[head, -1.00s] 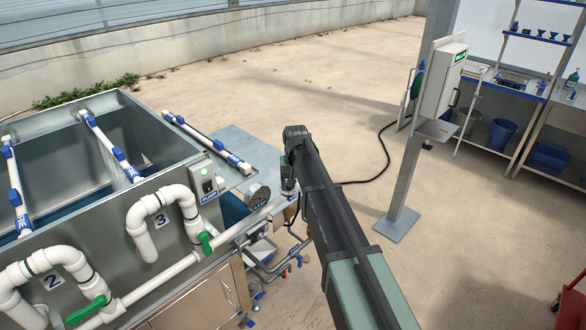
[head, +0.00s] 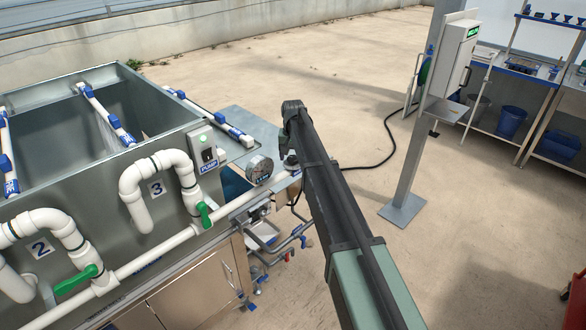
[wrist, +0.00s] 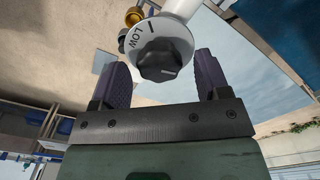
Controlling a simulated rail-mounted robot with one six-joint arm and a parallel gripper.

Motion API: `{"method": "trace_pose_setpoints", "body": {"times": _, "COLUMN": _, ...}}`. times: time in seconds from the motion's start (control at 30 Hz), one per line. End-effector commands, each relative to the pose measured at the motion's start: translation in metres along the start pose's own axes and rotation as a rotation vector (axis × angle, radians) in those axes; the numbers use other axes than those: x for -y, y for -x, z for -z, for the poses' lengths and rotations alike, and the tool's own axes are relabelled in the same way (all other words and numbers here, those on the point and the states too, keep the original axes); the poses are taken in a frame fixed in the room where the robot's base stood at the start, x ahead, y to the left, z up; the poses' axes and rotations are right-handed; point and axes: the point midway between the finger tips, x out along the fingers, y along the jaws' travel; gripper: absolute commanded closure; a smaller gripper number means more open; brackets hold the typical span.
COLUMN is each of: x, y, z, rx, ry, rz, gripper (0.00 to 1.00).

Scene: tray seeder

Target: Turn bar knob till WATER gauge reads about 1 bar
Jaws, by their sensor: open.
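In the wrist view a dark bar knob (wrist: 160,58) sits on a round white dial marked LOW (wrist: 137,36). My gripper (wrist: 160,75) is open, with one purple-grey finger on each side of the knob. I cannot tell whether either finger touches it; gaps show at both sides. In the head view the round gauge (head: 260,170) stands on the white pipe just left of my arm's end. Its needle is too small to read. In the head view my arm hides the knob and the fingers.
A grey tank (head: 70,165) with white pipes and green valve handles (head: 204,214) stands on the left. A PUMP switch box (head: 204,150) is near the gauge. A post with a control box (head: 452,58) and workbenches stand at the right.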

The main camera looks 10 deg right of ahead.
Motion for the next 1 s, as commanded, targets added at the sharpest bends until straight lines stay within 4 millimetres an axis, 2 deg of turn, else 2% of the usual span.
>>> {"method": "trace_pose_setpoints", "body": {"times": 0.03, "x": 0.0000, "y": -0.0076, "z": -0.0001, "rx": 0.000, "ry": 0.000, "rz": 0.000, "gripper": 0.31}}
{"method": "trace_pose_setpoints", "body": {"times": 0.27, "x": -0.0001, "y": -0.0045, "z": -0.0001, "rx": 0.000, "ry": 0.000, "rz": 0.000, "gripper": 0.31}}
{"method": "trace_pose_setpoints", "body": {"times": 0.37, "x": 0.0000, "y": -0.0044, "z": -0.0001, "rx": 0.000, "ry": 0.000, "rz": 0.000, "gripper": 0.43}}
{"method": "trace_pose_setpoints", "body": {"times": 0.6, "x": 0.0000, "y": -0.0045, "z": -0.0001, "rx": 0.000, "ry": 0.000, "rz": 0.000, "gripper": 0.80}}
{"method": "trace_pose_setpoints", "body": {"times": 1.0, "x": 0.0001, "y": -0.0046, "z": -0.0001, "rx": 0.000, "ry": 0.075, "rz": 0.000, "gripper": 0.80}}
